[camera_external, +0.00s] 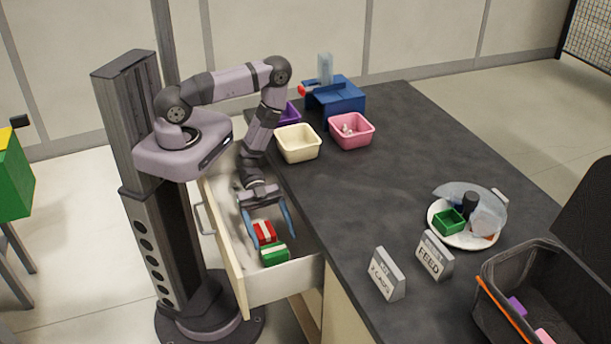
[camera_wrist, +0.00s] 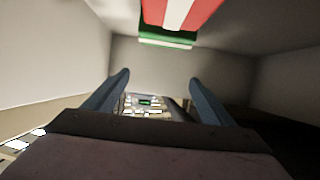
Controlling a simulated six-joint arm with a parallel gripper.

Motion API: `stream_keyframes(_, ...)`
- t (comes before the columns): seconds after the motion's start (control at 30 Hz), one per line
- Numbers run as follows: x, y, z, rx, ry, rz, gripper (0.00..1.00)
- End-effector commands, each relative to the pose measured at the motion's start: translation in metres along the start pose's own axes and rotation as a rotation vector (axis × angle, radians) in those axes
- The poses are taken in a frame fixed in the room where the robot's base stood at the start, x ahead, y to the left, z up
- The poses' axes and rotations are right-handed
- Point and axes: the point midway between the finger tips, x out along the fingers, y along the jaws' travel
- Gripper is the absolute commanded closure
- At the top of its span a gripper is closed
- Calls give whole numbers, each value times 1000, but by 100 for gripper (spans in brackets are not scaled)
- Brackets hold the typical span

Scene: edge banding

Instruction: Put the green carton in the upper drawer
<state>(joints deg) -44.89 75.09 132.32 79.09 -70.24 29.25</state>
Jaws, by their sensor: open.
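The green carton (camera_external: 275,253), with a white stripe, lies in the front part of the open drawer (camera_external: 237,287). A red carton (camera_external: 264,232) with a white stripe lies right beside it. My gripper (camera_external: 271,238) points down into the drawer with its blue fingers spread. In the wrist view the space between my fingers (camera_wrist: 160,78) is empty. There the red carton (camera_wrist: 182,12) and the green carton (camera_wrist: 166,38) show at the top edge, partly cut off, beyond the fingertips. I cannot tell the exact gap between fingers and cartons.
The drawer walls (camera_wrist: 50,45) stand close around my gripper. The dark worktop (camera_external: 380,190) is beside the drawer. It bears a cream bin (camera_external: 298,143), a pink bin (camera_external: 351,131), a blue device (camera_external: 335,97), two signs (camera_external: 434,256), a plate (camera_external: 440,232) and a black crate (camera_external: 550,262).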

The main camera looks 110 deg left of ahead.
Motion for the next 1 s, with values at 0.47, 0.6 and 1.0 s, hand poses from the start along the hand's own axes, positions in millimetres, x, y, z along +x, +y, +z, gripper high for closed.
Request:
stream_keyframes(0.47, -29, 0, -56, 1, -1, 1, 23)
stream_keyframes(0.6, -32, 0, -62, 0, 0, 1, 23)
stream_keyframes(1.0, -33, 0, -64, 0, 0, 1, 23)
